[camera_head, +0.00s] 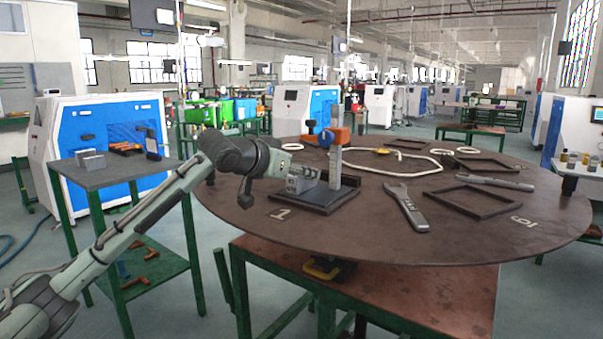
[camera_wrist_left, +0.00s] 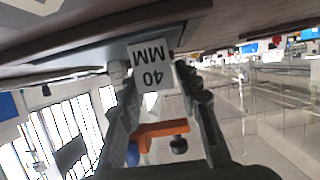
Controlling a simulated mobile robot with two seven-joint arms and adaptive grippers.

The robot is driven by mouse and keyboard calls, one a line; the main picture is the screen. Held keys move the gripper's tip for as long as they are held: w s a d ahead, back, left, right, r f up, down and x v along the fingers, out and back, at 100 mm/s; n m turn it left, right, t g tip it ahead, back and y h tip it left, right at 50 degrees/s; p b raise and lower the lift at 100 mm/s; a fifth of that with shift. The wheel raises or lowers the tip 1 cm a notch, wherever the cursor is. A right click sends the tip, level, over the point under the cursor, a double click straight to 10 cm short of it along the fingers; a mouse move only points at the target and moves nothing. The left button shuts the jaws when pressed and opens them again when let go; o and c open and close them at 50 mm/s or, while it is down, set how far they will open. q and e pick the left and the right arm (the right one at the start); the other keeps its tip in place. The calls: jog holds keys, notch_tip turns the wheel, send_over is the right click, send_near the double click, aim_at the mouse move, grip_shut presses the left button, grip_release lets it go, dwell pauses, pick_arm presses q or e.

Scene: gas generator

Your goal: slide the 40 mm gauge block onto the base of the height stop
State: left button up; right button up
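In the head view my left gripper (camera_head: 300,180) reaches in low from the left, over the near left part of the height stop's dark base (camera_head: 318,202). The block's underside is hidden, so contact with the base cannot be told.
The round brown table (camera_head: 370,245) also carries a wrench (camera_head: 407,207), another tool (camera_head: 494,183), dark square frames (camera_head: 468,203) and a pale cable loop (camera_head: 400,170). A small side table (camera_head: 115,175) with grey blocks (camera_head: 91,160) stands left. The table's front is clear.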

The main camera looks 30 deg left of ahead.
pick_arm(q)
jog(key=shift+o, duration=1.2)
jog(key=v, duration=1.2)
jog(key=shift+d+r, duration=0.1)
